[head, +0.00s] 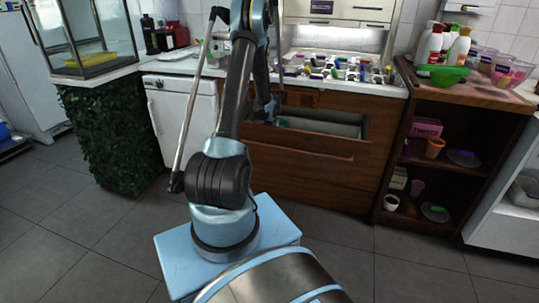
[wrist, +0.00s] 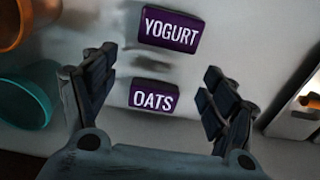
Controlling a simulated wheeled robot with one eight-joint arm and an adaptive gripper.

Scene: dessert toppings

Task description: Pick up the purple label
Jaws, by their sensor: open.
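Two purple labels lie on a pale surface in the wrist view. One reads YOGURT (wrist: 170,30) and is farther from my gripper's base; the other reads OATS (wrist: 153,97) and is nearer. My gripper (wrist: 155,72) is open and empty, with one dark finger on each side of the labels. The OATS label is between the fingers, and no contact with it shows. In the head view my gripper is small and partly hidden by my arm, near the open drawer (head: 325,124). A purple label (head: 321,6) also shows on the upper cabinet.
An orange cup (wrist: 28,22) and a teal cup (wrist: 22,102) are left of my gripper in the wrist view. The counter behind the drawer holds many small items. A brown shelf (head: 455,108) with a green bowl (head: 443,75) stands right. Floor beside my base is clear.

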